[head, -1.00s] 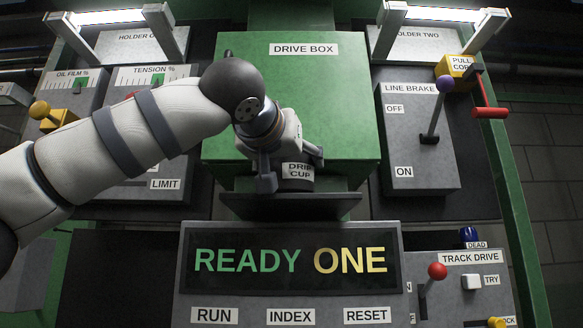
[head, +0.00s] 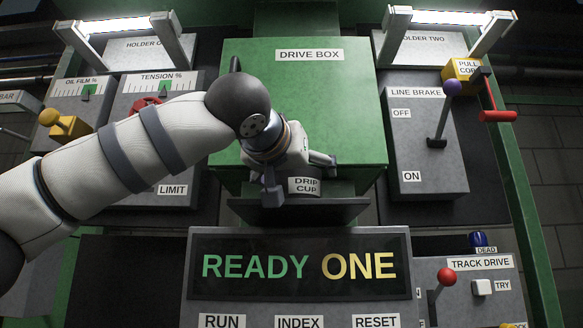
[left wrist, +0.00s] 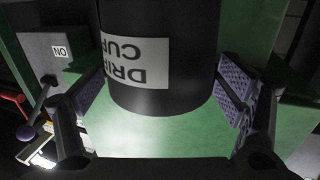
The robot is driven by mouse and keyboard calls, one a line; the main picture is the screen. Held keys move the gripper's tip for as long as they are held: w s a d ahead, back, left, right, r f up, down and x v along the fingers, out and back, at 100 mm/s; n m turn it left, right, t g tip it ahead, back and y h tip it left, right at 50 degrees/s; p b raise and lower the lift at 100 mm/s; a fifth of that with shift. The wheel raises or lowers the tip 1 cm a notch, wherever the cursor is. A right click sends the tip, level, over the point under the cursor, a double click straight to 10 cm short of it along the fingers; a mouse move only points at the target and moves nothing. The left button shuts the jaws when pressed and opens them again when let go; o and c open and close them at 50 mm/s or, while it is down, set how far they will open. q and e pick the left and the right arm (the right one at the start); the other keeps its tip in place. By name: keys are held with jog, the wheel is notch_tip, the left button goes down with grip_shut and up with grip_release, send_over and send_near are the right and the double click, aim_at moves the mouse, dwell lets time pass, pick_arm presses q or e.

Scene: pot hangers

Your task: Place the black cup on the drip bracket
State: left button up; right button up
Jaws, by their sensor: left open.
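The black cup (head: 318,187), a dark cylinder with a white DRIP CUP label, is at the front of the green drive box in the head view. It also shows large in the left wrist view (left wrist: 190,85), its label upside down. A dark ledge (head: 300,215), apparently the drip bracket, lies directly below it. I cannot tell for certain whether the cup rests on it. My left gripper (head: 299,178) is open with its fingers on both sides of the cup. In the left wrist view the gripper (left wrist: 162,95) shows small gaps beside the cup. My right gripper is not in view.
The drive box (head: 310,110) rises behind the cup. The READY ONE panel (head: 300,264) stands below and in front. The line brake lever (head: 440,125) and a red pull handle (head: 497,115) are on the right. My left arm covers part of the tension panel (head: 125,100).

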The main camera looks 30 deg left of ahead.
pick_arm(q)
jog(key=v, duration=1.2)
